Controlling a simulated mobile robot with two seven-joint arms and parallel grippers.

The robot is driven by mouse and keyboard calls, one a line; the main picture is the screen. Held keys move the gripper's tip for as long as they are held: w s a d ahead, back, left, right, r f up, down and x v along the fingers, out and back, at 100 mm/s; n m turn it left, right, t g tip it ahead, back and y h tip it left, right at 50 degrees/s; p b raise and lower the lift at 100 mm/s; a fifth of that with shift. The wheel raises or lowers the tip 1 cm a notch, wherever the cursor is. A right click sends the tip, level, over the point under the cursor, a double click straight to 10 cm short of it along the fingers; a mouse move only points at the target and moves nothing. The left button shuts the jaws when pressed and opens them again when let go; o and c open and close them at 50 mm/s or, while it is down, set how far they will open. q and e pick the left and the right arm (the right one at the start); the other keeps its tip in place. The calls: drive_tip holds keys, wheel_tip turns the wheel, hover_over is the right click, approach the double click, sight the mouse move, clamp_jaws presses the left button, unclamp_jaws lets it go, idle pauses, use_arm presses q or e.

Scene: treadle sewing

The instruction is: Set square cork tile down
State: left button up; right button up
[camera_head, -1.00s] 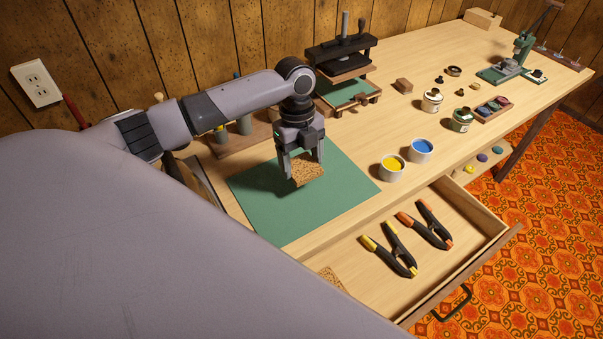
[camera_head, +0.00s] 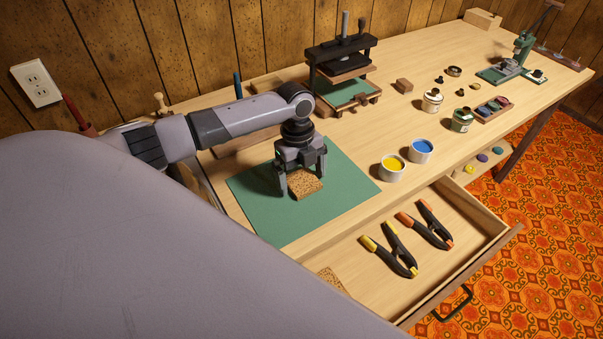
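A square cork tile (camera_head: 306,186), brown and speckled, lies low over the green mat (camera_head: 264,218) and appears to rest flat on it. My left gripper (camera_head: 303,181) points down with its fingers on either side of the tile. The fingers look spread slightly wider than the tile, so the gripper appears open around it; exact contact is hard to see. My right gripper is not in view. A second cork piece (camera_head: 330,280) shows partly in the open drawer (camera_head: 440,271), cut off by my own body.
Two spring clamps lie in the drawer, one yellow-tipped (camera_head: 391,255) and one orange-tipped (camera_head: 426,226). Yellow (camera_head: 391,167) and blue (camera_head: 421,151) paint pots stand right of the mat. A press (camera_head: 343,70) stands behind. The mat's right part is clear.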

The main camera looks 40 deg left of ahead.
sight(299, 176)
use_arm(q)
wheel_tip(299, 176, up, 12)
drive_tip(key=a, duration=0.1)
drive_tip(key=shift+w+a, duration=0.15)
drive_tip(key=shift+w, duration=0.15)
idle(0.7)
